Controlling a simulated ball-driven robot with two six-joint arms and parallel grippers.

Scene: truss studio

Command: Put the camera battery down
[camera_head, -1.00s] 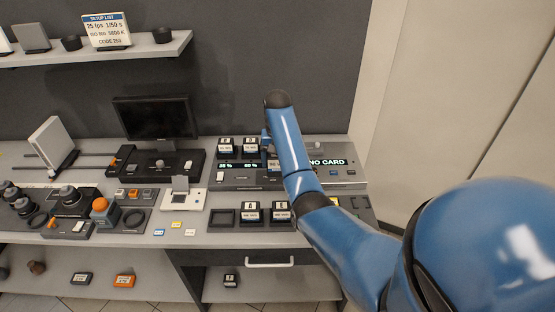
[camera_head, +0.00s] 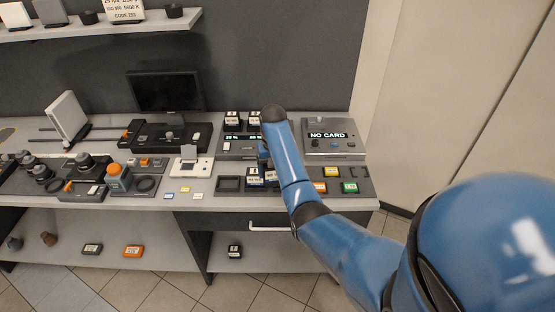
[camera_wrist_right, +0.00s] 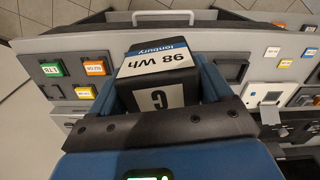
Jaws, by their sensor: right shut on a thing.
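My right gripper (camera_wrist_right: 162,78) is shut on the camera battery (camera_wrist_right: 158,64), a dark block with a white label reading "98 Wh" and "C". In the head view my blue right arm hides most of that gripper (camera_head: 265,152); the held battery shows only in part (camera_head: 271,175), over the front battery tray. Battery A (camera_head: 254,179) stands in the tray beside it. An empty square slot (camera_head: 229,184) is to its left, and it also shows in the right wrist view (camera_wrist_right: 235,71). I cannot tell whether the held battery touches the tray. My left gripper is out of view.
Two batteries (camera_head: 232,121) stand in the charger behind the tray. A "NO CARD" device (camera_head: 330,137) and coloured cards (camera_head: 333,172) are to the right. A white card reader (camera_head: 191,166) is to the left. A drawer handle (camera_head: 268,226) projects below the desk edge.

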